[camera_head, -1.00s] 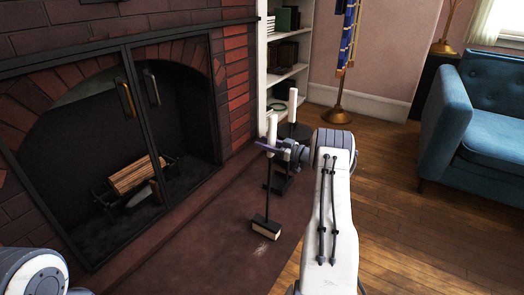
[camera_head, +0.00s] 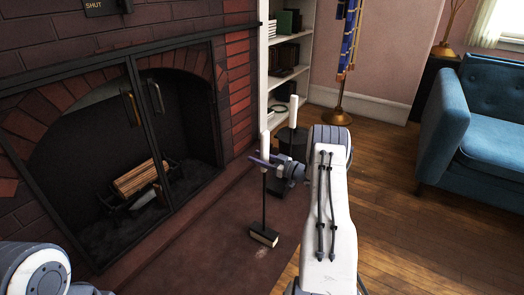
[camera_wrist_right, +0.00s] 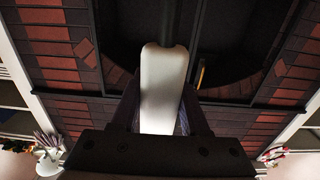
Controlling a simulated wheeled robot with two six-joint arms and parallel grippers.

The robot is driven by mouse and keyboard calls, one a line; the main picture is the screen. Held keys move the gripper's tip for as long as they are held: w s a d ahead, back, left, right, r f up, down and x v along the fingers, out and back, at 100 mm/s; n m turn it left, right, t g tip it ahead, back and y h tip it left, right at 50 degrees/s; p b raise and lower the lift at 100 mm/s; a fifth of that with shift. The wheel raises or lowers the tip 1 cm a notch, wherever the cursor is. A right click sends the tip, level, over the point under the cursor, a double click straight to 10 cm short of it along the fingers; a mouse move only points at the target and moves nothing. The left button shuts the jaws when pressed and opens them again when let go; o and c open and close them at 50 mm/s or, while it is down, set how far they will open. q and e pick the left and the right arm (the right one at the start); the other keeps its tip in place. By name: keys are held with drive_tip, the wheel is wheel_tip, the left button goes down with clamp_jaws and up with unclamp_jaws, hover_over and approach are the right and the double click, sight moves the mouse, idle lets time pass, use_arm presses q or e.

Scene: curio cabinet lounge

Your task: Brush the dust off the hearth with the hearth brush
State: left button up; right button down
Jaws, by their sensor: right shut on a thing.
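The hearth brush has a white handle (camera_head: 264,145), a thin dark shaft (camera_head: 264,203) and a pale-sided block head (camera_head: 263,235). It stands upright with its head low over or on the dark red hearth (camera_head: 215,225); exact contact is unclear. My right gripper (camera_head: 263,161) is shut around the handle's lower part. In the right wrist view the white handle (camera_wrist_right: 163,85) is between the fingers. A faint pale patch of dust (camera_head: 261,253) lies just in front of the head. My left gripper is out of view.
A brick fireplace with a dark glass-door frame (camera_head: 137,130) borders the hearth on the left. A dark stand holding another white-handled tool (camera_head: 293,111) is behind the brush. A white bookshelf (camera_head: 265,75) and blue sofa (camera_head: 490,130) are farther right. Wood floor (camera_head: 400,220) is open.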

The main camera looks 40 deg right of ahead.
drive_tip(key=shift+s+a+p, duration=2.15)
drive_tip(key=shift+a+p, duration=0.65)
drive_tip(key=shift+a, duration=2.6)
drive_tip(key=shift+s+a+p, duration=2.1)
drive_tip(key=shift+a+p, duration=0.65)
drive_tip(key=shift+a, duration=2.6)
wheel_tip(320, 180, up, 8)
drive_tip(key=p, duration=0.7)
drive_tip(key=shift+w+d+r, duration=0.1)
